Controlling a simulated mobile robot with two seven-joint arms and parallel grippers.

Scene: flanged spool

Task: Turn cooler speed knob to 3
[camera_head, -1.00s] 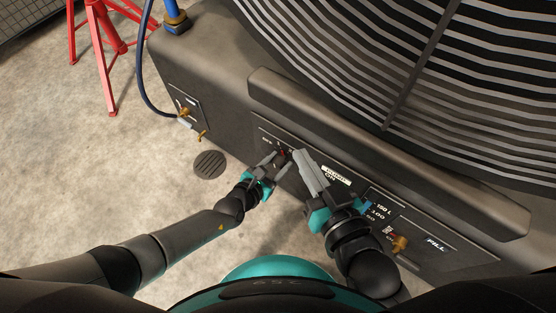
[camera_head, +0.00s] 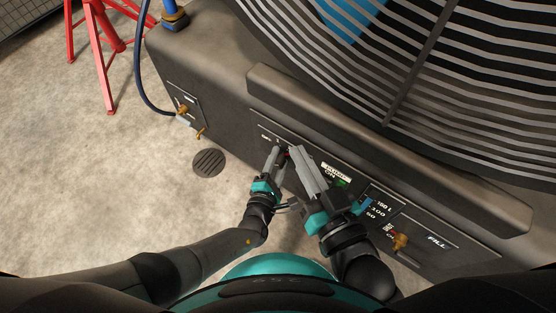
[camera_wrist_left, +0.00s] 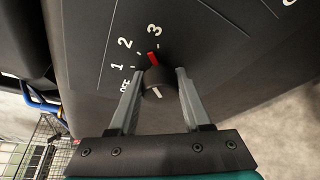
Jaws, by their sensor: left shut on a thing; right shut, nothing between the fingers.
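The cooler speed knob (camera_wrist_left: 157,80) is dark with a red pointer, on the black control panel (camera_wrist_left: 225,55). Marks OFF, 1, 2 and 3 (camera_wrist_left: 154,30) curve around it. The red pointer (camera_wrist_left: 153,58) aims close to the 3, leaning slightly toward the 2. My left gripper (camera_wrist_left: 160,75) is shut on the knob, one finger on each side. In the head view, my left gripper (camera_head: 280,151) is at the panel and largely hides the knob. My right gripper (camera_head: 297,151) is shut and empty, close beside it on the right.
The large fan grille (camera_head: 440,80) rises above the panel. A brass tap (camera_head: 400,241) and a FILL label (camera_head: 437,242) are at the right. A hose (camera_head: 138,75) and brass valve (camera_head: 183,110) are at the left. A floor drain (camera_head: 209,162) lies in open concrete.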

